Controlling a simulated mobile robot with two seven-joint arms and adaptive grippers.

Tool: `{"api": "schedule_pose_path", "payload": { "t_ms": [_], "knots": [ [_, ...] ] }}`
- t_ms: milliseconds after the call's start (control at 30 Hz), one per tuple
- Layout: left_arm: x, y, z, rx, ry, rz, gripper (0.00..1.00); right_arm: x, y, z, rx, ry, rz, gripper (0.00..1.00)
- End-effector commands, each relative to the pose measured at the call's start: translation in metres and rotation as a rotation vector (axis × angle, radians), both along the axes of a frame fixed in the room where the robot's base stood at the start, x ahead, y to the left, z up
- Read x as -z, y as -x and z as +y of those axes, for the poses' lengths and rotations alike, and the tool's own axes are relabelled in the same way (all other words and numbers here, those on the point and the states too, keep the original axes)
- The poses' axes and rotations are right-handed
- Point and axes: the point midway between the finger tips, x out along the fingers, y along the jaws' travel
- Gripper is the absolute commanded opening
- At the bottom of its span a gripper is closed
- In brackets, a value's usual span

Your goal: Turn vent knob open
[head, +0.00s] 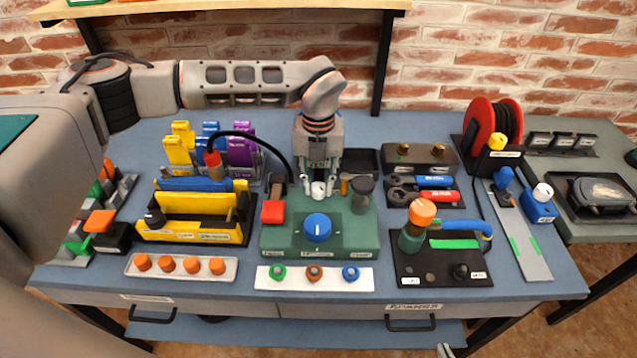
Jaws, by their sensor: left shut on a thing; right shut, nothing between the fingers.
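A green test unit (345,228) sits at the middle of the table, with a large blue knob (318,228) at its front. My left gripper (318,184) points down over the back of this unit. It is shut on a small light-coloured knob (318,191), probably the vent knob; the fingers partly hide it, and I cannot tell its turn angle. A red-ended lever (273,211) stands to the left of the blue knob. A dark round gauge (362,187) stands to the right of my gripper. My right gripper is not in view.
A black hose (262,142) arches just left of my gripper. Red-handled and blue-handled tools (437,190) and an orange-topped valve (422,210) stand to the right. A white strip with ring parts (295,285) lies in front.

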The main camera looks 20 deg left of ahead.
Motion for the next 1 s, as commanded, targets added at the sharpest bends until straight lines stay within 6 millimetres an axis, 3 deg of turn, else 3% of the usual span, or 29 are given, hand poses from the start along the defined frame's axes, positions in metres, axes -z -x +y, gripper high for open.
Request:
{"api": "schedule_pose_path", "payload": {
  "t_ms": [600, 1000],
  "knots": [
    [0.0005, 0.0002, 0.0000, -0.564, 0.000, 0.000, 0.03, -0.0005, -0.0010, 0.0004, 0.000, -0.001, -0.004, 0.00],
    [0.0004, 0.0003, 0.0001, -0.785, -0.001, 0.000, 0.03, 0.0004, -0.0009, 0.0003, 0.000, -0.001, -0.003, 0.00]
  ]
}}
